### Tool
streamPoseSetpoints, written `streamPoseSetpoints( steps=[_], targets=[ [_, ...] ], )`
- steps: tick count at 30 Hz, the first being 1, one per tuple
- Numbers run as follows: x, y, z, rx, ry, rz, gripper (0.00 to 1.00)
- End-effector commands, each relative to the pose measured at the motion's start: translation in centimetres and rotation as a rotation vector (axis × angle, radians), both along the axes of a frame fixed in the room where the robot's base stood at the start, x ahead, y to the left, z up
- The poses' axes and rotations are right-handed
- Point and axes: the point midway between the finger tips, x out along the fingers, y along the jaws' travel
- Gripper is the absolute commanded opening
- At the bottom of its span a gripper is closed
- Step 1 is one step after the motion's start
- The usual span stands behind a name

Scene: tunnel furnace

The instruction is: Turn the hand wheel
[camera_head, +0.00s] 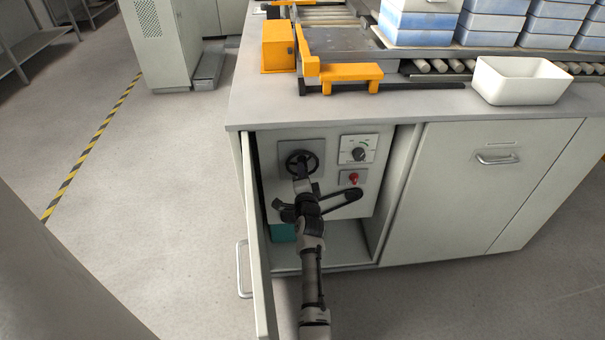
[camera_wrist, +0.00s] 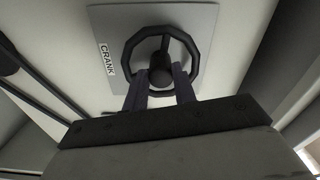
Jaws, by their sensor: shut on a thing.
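The black hand wheel (camera_head: 301,158) is on a grey square plate inside the open cabinet, at the upper left of the control panel. It also shows in the wrist view (camera_wrist: 128,54), with its plate labelled CRANK. My gripper (camera_wrist: 160,82) reaches the wheel from below, its two dark fingers on either side of the wheel's central hub. The fingers are shut on the wheel's middle. In the head view my gripper (camera_head: 301,176) covers the lower part of the wheel.
A dial (camera_head: 358,154) and a red switch (camera_head: 353,178) sit right of the wheel. The open cabinet door (camera_head: 255,230) stands close on the left of my arm. A teal object (camera_head: 283,233) lies in the cabinet. A white bin (camera_head: 520,80) stands on the worktop.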

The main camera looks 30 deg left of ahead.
Motion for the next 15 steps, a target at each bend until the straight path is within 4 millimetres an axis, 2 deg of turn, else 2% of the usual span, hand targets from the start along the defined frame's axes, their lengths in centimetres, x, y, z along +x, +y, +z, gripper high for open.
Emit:
streamPoseSetpoints(
  steps=[11,12,15],
  targets=[
    [0.0,-0.01,-0.03,0.004,0.003,0.0,0.04],
    [0.0,-0.01,-0.03,0.004,0.003,0.0,0.28],
    [0.0,-0.01,-0.03,0.003,0.002,0.0,0.41]
  ],
)
